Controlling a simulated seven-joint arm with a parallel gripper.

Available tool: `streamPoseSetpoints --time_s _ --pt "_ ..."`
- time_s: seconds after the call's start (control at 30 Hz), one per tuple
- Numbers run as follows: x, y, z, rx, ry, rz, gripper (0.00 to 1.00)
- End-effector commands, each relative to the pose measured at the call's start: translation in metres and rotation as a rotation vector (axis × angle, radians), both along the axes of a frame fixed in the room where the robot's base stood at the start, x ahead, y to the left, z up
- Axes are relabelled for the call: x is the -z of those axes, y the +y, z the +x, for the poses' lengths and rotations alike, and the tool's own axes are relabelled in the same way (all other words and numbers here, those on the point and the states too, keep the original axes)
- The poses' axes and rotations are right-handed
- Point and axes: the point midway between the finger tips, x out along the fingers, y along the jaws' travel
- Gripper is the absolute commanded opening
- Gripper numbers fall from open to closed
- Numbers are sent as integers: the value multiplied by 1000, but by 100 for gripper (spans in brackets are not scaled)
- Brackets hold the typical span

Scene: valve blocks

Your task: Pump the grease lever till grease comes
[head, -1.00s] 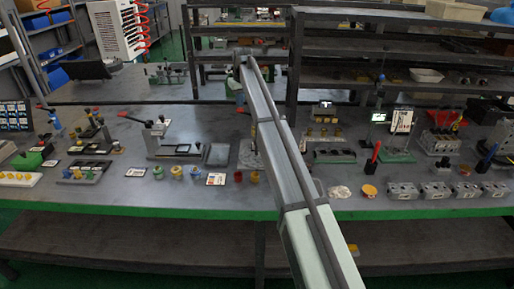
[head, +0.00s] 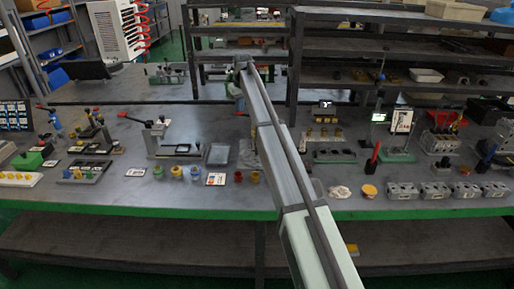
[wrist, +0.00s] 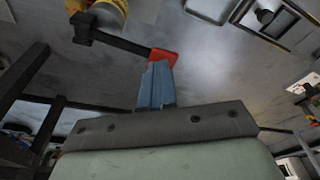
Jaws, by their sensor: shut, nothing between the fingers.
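In the wrist view my gripper (wrist: 160,66) has its blue fingers closed together. Their tips are at the red end (wrist: 163,56) of a dark lever (wrist: 120,40); I cannot tell whether they touch it. The lever runs left to a dark block beside a yellow and grey cylindrical body (wrist: 108,12), cut off by the top edge. In the head view my arm hides most of this station, and only part of its pale base (head: 247,155) shows. My fingers are hidden there. No grease can be made out.
Left of my arm stand a press with a red-tipped handle (head: 150,130), a grey tray (head: 217,154) and small coloured cups (head: 177,172). To the right are a black block (head: 333,156) and grey valve blocks (head: 402,191). Dark shelving (head: 370,50) stands behind.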

Motion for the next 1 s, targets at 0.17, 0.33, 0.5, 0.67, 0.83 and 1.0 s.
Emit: streamPoseSetpoints --time_s 0.17,0.33,0.5,0.67,0.83,1.0 --pt "5 -1 -1 1 2 -2 0" --pt "9 -1 -1 1 2 -2 0" --pt "13 -1 0 1 2 -2 0" --pt "17 -1 0 1 1 -3 0" --pt "20 -1 0 1 1 -3 0" --pt "20 -2 0 1 1 -3 0"
